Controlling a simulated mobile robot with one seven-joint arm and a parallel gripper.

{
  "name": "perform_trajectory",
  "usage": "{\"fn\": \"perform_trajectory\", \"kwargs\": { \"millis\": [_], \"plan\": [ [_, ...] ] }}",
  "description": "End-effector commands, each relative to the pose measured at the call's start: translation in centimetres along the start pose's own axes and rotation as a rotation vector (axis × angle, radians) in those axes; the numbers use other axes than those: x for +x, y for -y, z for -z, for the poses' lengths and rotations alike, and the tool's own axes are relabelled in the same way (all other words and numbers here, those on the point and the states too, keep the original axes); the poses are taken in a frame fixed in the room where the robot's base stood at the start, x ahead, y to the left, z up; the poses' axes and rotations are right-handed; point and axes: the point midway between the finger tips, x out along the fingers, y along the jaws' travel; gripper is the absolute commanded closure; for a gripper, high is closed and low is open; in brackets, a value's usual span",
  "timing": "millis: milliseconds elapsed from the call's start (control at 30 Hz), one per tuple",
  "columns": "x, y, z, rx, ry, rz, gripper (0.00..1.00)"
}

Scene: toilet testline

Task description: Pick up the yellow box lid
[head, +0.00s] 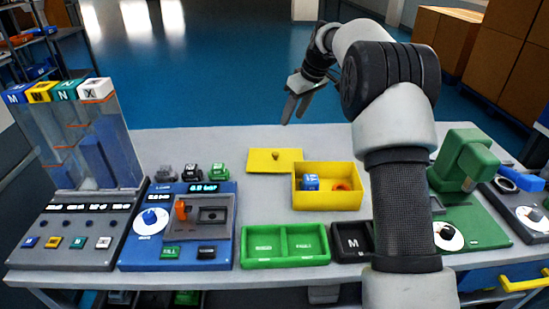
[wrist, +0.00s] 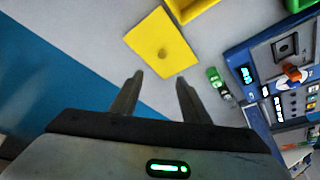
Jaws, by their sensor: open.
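The yellow box lid (head: 268,160) is a flat plate with a small brown knob in its middle. It lies on the grey table behind and to the left of the yellow box (head: 326,201). My gripper (head: 294,108) is open and empty, above and beyond the table's far edge. In the wrist view the lid (wrist: 162,51) lies ahead of my gripper's two spread fingers (wrist: 157,92), apart from them.
A blue machine (head: 177,226) and a grey machine with a clear chute (head: 75,229) stand at left. A green two-part tray (head: 285,246) lies in front. Small dark and green blocks (head: 219,171) stand left of the lid. A green machine (head: 465,190) is at right.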

Motion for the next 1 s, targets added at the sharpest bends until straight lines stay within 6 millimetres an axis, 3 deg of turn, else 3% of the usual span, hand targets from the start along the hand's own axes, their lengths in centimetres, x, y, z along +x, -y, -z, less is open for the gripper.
{"fn": "perform_trajectory", "kwargs": {
  "millis": [167,600,1000],
  "plan": [
    [2.3,-0.3,0.1,-0.013,-0.001,0.007,0.58],
    [11.4,-0.2,0.0,-0.012,0.001,0.006,0.58],
    [14.4,0.1,-0.1,-0.011,0.0,0.006,0.58]
  ]
}}
